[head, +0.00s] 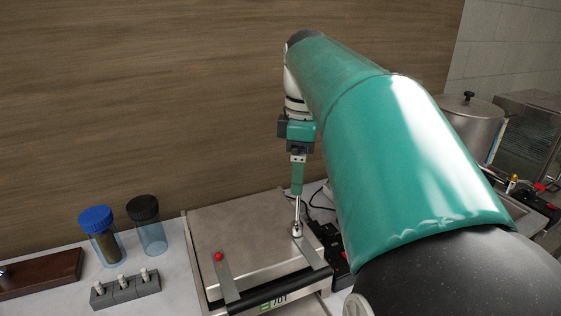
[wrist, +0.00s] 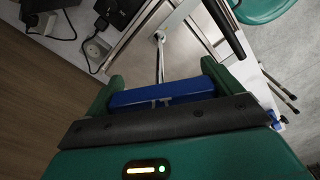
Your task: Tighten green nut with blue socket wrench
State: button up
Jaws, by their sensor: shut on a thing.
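My gripper (head: 298,188) hangs above a metal-topped bench scale (head: 235,224), pointing down. In the wrist view its green fingers are shut on the blue handle of the socket wrench (wrist: 160,92). The wrench's thin silver shaft (head: 297,212) runs down to a socket end (wrist: 159,37), at the upper end of the right metal strip (head: 313,254) on the scale. I see no green nut; the socket end may cover it, and I cannot tell how they fit. A red knob or nut (head: 218,256) sits on the left strip (head: 229,285).
At left stand a blue-lidded jar (head: 104,246), a black-lidded jar (head: 150,236), grey blocks with pegs (head: 125,290) and a brown wooden board (head: 45,274). A metal pot (head: 468,122) stands at right. Cables and black-red devices (head: 339,266) lie right of the scale.

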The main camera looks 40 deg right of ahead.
jog(key=n, duration=0.4)
jog(key=shift+n, duration=0.9)
jog(key=n, duration=0.4)
jog(key=shift+r, duration=0.2)
